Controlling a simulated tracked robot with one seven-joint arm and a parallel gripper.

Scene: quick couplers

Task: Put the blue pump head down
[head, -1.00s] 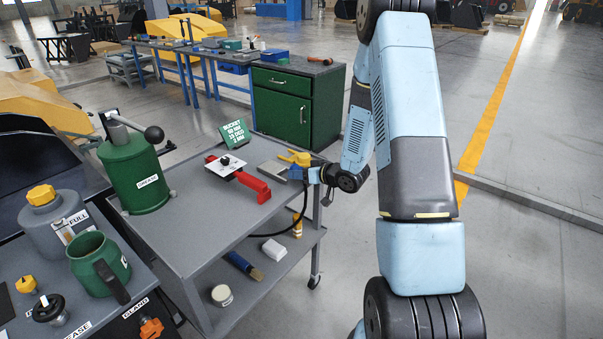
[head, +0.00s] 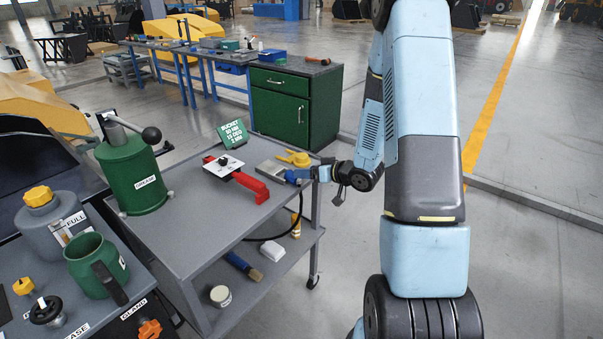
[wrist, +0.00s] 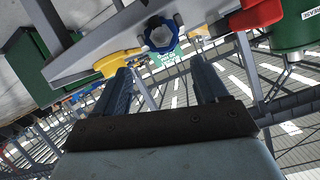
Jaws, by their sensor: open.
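The blue pump head (head: 297,175) rests at the right edge of the grey cart's top (head: 222,215). In the wrist view it is a blue ring-shaped part (wrist: 160,36), ahead of my gripper and between the lines of its two fingers. My gripper (head: 335,183) is open and empty, just off the cart's right edge. In the wrist view a clear gap lies between the fingertips (wrist: 160,70), and the blue part is beyond them, apart from both.
A yellow part (head: 295,158) lies just behind the pump head. A red tool (head: 252,187) with a white card, a green sign (head: 233,133) and a green grease drum (head: 133,173) stand on the cart. Open floor lies to the right.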

